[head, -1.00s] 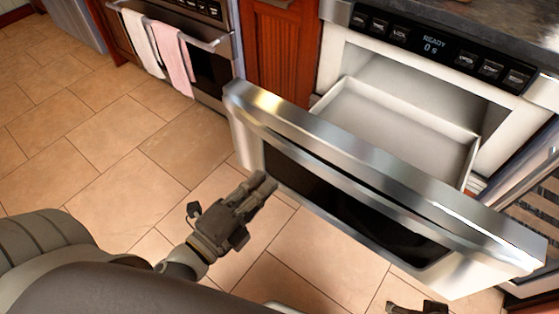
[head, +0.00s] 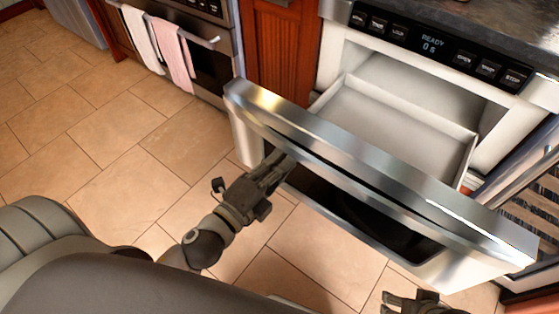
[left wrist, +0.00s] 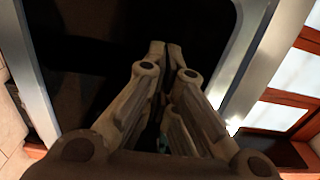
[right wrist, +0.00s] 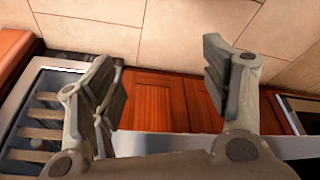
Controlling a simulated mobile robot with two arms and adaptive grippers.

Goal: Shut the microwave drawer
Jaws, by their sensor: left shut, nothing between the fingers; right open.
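The microwave drawer (head: 400,125) is pulled out from its housing, with a steel front and a dark window. Its white inside is empty where I can see it. My left gripper (head: 287,160) is shut and empty, its fingertips at the left part of the drawer front, over the dark window. In the left wrist view the closed fingers (left wrist: 165,45) point at the dark window (left wrist: 100,40); whether they touch it I cannot tell. My right gripper (head: 408,306) is at the bottom edge of the head view. In the right wrist view it is open and empty (right wrist: 158,75).
The control panel (head: 440,45) above the drawer reads READY. An oven (head: 205,65) with white and pink towels (head: 172,52) stands at the left, past a red wooden cabinet (head: 280,50). A rack appliance (head: 535,210) is at the right. The tiled floor (head: 110,150) is clear.

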